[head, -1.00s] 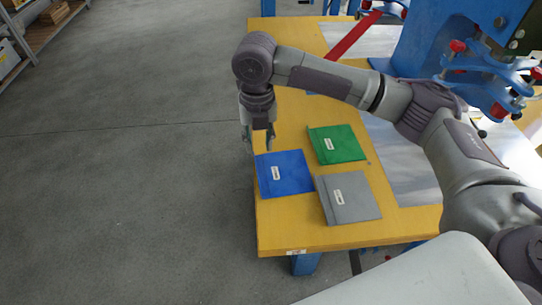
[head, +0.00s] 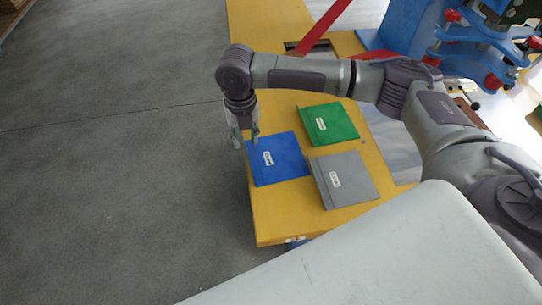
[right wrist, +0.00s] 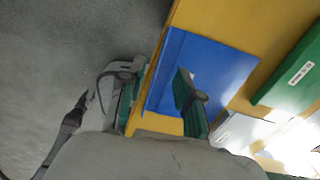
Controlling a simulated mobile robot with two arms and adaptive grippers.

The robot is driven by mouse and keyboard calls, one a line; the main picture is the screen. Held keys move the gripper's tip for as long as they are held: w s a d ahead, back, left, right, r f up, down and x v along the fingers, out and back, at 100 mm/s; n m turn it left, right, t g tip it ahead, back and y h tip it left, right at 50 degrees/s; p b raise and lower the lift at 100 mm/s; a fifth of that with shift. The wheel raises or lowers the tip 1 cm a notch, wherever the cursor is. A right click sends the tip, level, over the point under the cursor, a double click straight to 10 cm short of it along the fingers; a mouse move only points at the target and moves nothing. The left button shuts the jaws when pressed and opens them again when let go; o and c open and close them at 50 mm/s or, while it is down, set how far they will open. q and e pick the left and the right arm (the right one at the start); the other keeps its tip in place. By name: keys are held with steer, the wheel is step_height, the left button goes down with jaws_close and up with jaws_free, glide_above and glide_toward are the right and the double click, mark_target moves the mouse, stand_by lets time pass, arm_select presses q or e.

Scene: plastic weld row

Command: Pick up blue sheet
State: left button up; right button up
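The blue sheet (head: 280,165) lies flat on the yellow table's left edge, with a white label and a raised strip along its left side. My right gripper (head: 246,140) is open and empty at the sheet's upper-left corner, pointing down. In the right wrist view the gripper (right wrist: 158,105) has one finger out past the table edge and the other over the blue sheet (right wrist: 215,75); the sheet's left border shows between them. I cannot tell whether a finger touches it. My left gripper is not in view.
A green sheet (head: 328,122) and a grey sheet (head: 350,185) lie beside the blue one on the yellow table (head: 290,219). Blue machinery with red knobs (head: 480,50) stands at the right. Grey floor is open on the left.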

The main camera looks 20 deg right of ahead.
mark_target(246, 150)
step_height(246, 150, down, 4)
steer(key=shift+s+a+f, duration=0.1)
steer(key=shift+s+f, duration=0.05)
jaws_close()
